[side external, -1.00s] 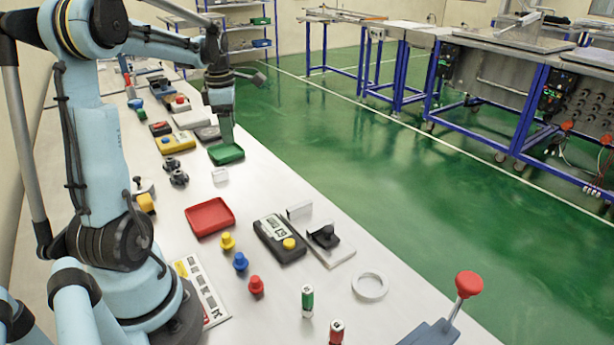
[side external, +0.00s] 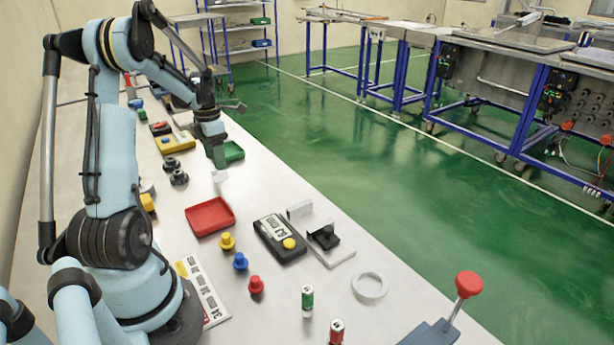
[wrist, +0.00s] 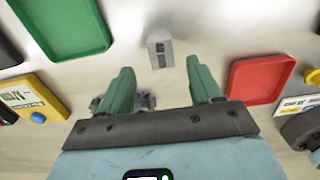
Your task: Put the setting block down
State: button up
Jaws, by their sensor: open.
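The setting block (side external: 220,177), a small pale grey block, stands on the white table between the green tray and the red tray. In the wrist view the block (wrist: 159,51) sits just beyond the fingertips, roughly centred between them, with dark markings on its face. My gripper (side external: 220,165) points down just above the block in the side view. In the wrist view my gripper (wrist: 160,76) has its two green fingers spread apart with nothing between them. Exact height above the block is hard to tell.
The green tray (wrist: 62,25) and red tray (wrist: 259,78) flank the block. Dark knobbed parts (side external: 179,177) stand left of it, partly hidden behind a finger in the wrist view. A yellow meter (wrist: 33,100) lies nearby. Bare table surrounds the block.

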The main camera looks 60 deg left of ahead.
aim_at(220, 175)
jog(key=f, duration=0.4)
jog(key=shift+w+d+f, duration=0.15)
jog(key=shift+w+f, duration=0.05)
grip_shut()
